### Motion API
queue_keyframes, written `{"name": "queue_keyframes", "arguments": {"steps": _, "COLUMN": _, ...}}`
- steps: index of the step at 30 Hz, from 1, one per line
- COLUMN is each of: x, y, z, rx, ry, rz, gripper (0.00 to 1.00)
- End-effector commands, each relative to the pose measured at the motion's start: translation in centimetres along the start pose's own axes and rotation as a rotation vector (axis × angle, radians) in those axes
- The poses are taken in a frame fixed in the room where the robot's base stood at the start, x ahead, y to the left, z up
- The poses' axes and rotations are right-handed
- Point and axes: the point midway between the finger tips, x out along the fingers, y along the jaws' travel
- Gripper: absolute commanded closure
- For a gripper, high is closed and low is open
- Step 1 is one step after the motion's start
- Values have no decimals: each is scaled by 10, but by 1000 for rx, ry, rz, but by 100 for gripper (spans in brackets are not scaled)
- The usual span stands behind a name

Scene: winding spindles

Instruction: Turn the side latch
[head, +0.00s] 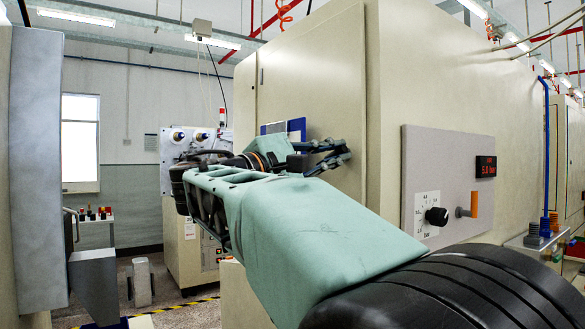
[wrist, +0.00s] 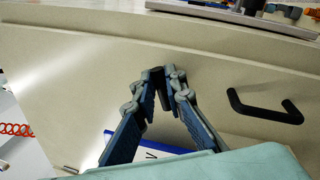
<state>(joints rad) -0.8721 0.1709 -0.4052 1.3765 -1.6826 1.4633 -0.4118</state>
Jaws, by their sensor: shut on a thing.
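My gripper (head: 343,153) reaches to the beige cabinet's front in the head view. In the wrist view, my gripper (wrist: 163,73) has its two blue-grey fingers converging on a small dark piece (wrist: 157,92), which I take to be the side latch. The fingers cover most of it, so its angle cannot be told. In the head view the latch is hidden behind the fingers.
The beige cabinet (head: 312,75) fills the middle. A black bar handle (wrist: 265,108) stands out right of my fingers. A blue-and-white label (head: 284,128) is near the gripper. A grey panel (head: 450,150) carries a black knob (head: 437,216) and an orange lever (head: 474,205).

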Motion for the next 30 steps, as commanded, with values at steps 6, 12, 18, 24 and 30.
{"name": "queue_keyframes", "arguments": {"steps": 6, "x": -1, "y": -6, "z": -3, "rx": 173, "ry": -36, "rz": -1, "gripper": 100}}
{"name": "queue_keyframes", "arguments": {"steps": 12, "x": -1, "y": -6, "z": -4, "rx": 291, "ry": -58, "rz": -1, "gripper": 100}}
{"name": "queue_keyframes", "arguments": {"steps": 18, "x": -1, "y": -6, "z": -3, "rx": 361, "ry": -73, "rz": -1, "gripper": 100}}
{"name": "queue_keyframes", "arguments": {"steps": 24, "x": -1, "y": -6, "z": -3, "rx": 392, "ry": -78, "rz": -1, "gripper": 100}}
{"name": "queue_keyframes", "arguments": {"steps": 30, "x": -1, "y": -6, "z": -3, "rx": 396, "ry": -79, "rz": -1, "gripper": 100}}
